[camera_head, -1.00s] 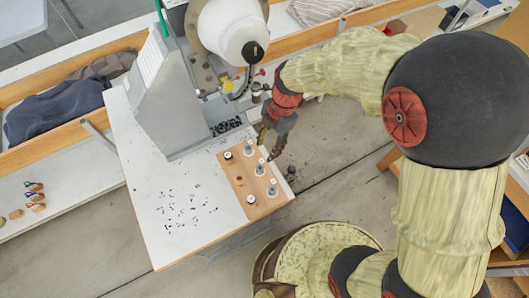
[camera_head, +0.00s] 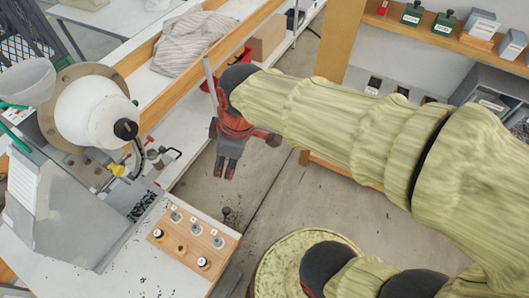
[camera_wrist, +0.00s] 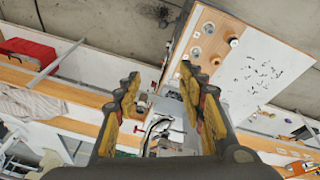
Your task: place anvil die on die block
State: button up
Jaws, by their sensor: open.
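My gripper (camera_head: 227,168) hangs over the floor, beyond and to the right of a wooden die board. In the wrist view its yellow-padded fingers (camera_wrist: 158,74) are spread with nothing between them. The die board (camera_head: 168,250) lies on the white press table, with several grey metal dies (camera_head: 196,229) and two black-and-white round pieces (camera_head: 203,263) standing in it. I cannot tell which one is the anvil die. The board also shows in the wrist view (camera_wrist: 222,20). The die block is not clearly distinguishable among the press (camera_head: 95,120) parts.
A heap of small dark pieces (camera_head: 143,206) lies beside the press. A yellow knob (camera_head: 117,170) and a bent dark handle stand at the press front. A wooden-edged bench with a striped cloth (camera_head: 195,42) runs behind. A shelf with boxes (camera_head: 445,22) is at upper right.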

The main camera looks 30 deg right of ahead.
jog(key=s+d+r+m+t+h, duration=0.1)
jog(key=s+d+r+m, duration=0.4)
jog(key=m, duration=0.5)
jog(key=shift+s+d+r+t+h, duration=0.25)
jog(key=shift+s+d+t+h, duration=0.05)
jog(key=shift+s+d+t, duration=0.6)
jog(key=shift+w+d, duration=0.1)
